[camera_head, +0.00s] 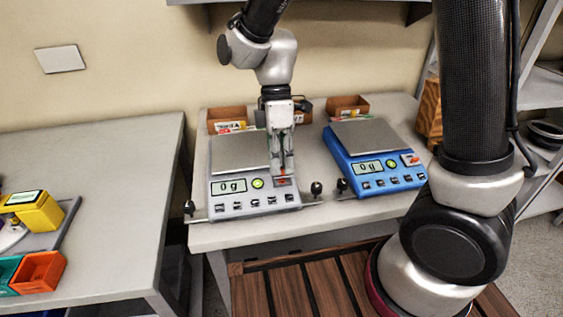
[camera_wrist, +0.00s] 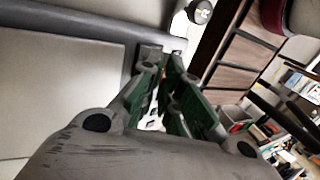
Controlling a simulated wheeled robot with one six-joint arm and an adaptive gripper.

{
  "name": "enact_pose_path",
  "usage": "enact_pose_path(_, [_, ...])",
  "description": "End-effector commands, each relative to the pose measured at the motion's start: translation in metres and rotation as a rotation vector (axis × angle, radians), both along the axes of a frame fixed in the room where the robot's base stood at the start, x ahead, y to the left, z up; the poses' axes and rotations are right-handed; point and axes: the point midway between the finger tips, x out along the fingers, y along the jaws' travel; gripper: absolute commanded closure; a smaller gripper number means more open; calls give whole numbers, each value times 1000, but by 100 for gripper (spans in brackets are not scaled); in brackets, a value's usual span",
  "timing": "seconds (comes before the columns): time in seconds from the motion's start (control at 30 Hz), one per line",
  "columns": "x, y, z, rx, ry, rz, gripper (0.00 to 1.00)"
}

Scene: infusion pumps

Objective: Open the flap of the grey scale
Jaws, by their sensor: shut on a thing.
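The grey scale (camera_head: 230,208) stands on the table in the head view. It has a bare weighing plate (camera_head: 238,152), a display reading 0 g and a green button. Its small flap (camera_head: 283,183) with a red mark is at the right of the front panel, partly covered by my fingers. My gripper (camera_head: 281,172) points down there and is shut on the flap. In the wrist view my green-padded fingers (camera_wrist: 171,65) converge at the scale's edge, and the plate (camera_wrist: 60,85) fills the left. The exact contact is hidden between the fingers.
A blue scale (camera_head: 385,182) stands close on the right, its own flap flat on its panel. Small brown boxes (camera_head: 348,106) line the table's back. Dark knobs (camera_head: 316,188) stick out along the front edge. The left table (camera_head: 90,190) has mostly free room.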

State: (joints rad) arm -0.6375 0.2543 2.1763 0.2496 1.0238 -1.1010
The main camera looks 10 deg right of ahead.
Motion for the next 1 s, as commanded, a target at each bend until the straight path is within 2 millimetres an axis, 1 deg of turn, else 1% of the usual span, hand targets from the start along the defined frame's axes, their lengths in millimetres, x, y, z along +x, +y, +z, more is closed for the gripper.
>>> enact_pose_path(0.27, [9, 0, 1, -1, 174, -3, 100])
enact_pose_path(0.7, [25, 0, 0, -2, 547, -1, 100])
enact_pose_path(1.0, [31, 0, -2, -3, 716, -1, 100])
